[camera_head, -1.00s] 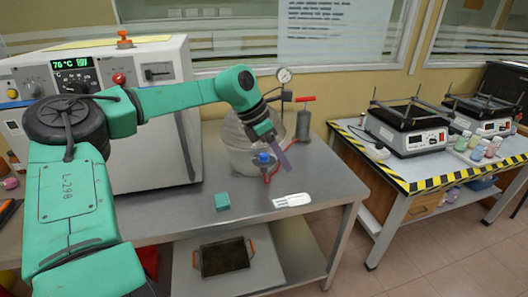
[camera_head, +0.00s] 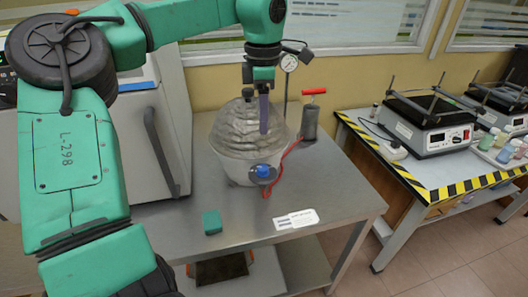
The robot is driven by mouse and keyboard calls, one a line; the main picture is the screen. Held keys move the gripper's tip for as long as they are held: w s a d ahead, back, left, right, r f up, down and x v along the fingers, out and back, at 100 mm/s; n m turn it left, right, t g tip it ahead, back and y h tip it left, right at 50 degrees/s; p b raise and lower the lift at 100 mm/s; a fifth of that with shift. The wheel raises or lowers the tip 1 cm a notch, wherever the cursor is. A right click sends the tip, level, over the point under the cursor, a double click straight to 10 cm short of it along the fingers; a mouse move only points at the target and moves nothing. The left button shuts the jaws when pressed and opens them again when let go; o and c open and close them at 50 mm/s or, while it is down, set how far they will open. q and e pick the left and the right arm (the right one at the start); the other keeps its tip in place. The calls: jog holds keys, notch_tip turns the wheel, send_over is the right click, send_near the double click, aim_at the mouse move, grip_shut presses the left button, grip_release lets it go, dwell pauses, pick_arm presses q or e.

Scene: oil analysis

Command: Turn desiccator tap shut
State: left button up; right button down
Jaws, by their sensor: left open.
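The desiccator (camera_head: 232,140) is a round, clear, ribbed vessel on the metal bench. Its tap (camera_head: 263,171) is a blue knob on a dark round fitting at the vessel's front right, with a red hose attached. My left gripper (camera_head: 264,130) points down in front of the vessel, above the tap and apart from it. Its finger shows nearly edge-on, and nothing shows held in it. My right gripper is out of view.
A pump with a red handle (camera_head: 312,115) and a gauge (camera_head: 289,62) stand behind the vessel. A teal block (camera_head: 212,222) and a white label card (camera_head: 296,219) lie at the bench's front. The oven (camera_head: 150,140) stands left. Bare metal (camera_head: 330,185) lies right of the tap.

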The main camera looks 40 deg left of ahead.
pick_arm(q)
notch_tip(320, 180, down, 2)
jog(key=s+d, duration=0.1)
send_over(263, 168)
jog(key=f, duration=0.4)
jog(key=shift+s+d+f, duration=0.25)
jog(key=shift+s+f, duration=0.15)
jog(key=f, duration=0.4)
jog(key=w+f+p, duration=0.1)
jog(key=shift+a+f, duration=0.35)
jog(key=shift+f, duration=0.4)
jog(key=shift+s+d+f, duration=0.1)
jog(key=shift+s, duration=0.05)
grip_shut()
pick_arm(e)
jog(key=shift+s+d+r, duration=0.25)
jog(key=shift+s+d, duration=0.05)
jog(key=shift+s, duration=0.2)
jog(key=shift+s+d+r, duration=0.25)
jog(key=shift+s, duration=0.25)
